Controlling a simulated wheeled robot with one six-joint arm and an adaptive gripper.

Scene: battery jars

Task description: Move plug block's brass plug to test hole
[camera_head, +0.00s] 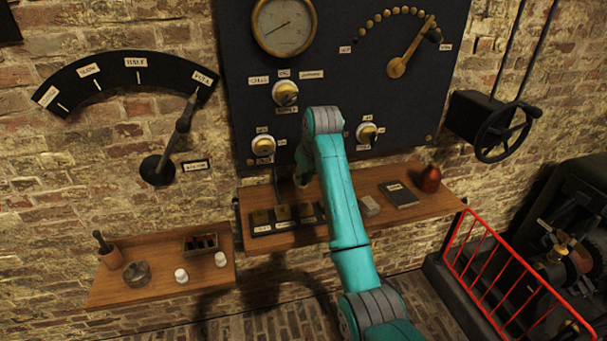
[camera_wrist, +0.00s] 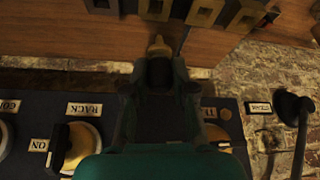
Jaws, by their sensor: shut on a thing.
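My gripper (camera_wrist: 158,70) is shut on the brass plug (camera_wrist: 158,46), whose pale tip sticks out beyond the fingers. The plug is clear of the plug block, and only this end of it shows. In the head view my gripper (camera_head: 302,180) is above the right shelf, mostly hidden behind my arm. The plug block (camera_head: 285,227) lies on that shelf, with several square brass-coloured sockets and small labels along its front. In the wrist view its sockets (camera_wrist: 205,13) show at the top edge, beyond the plug. I cannot tell which socket is the test hole.
A dark panel (camera_head: 235,100) with a gauge and knobs stands close behind my gripper. A lower shelf (camera_head: 140,296) with small items is at left.

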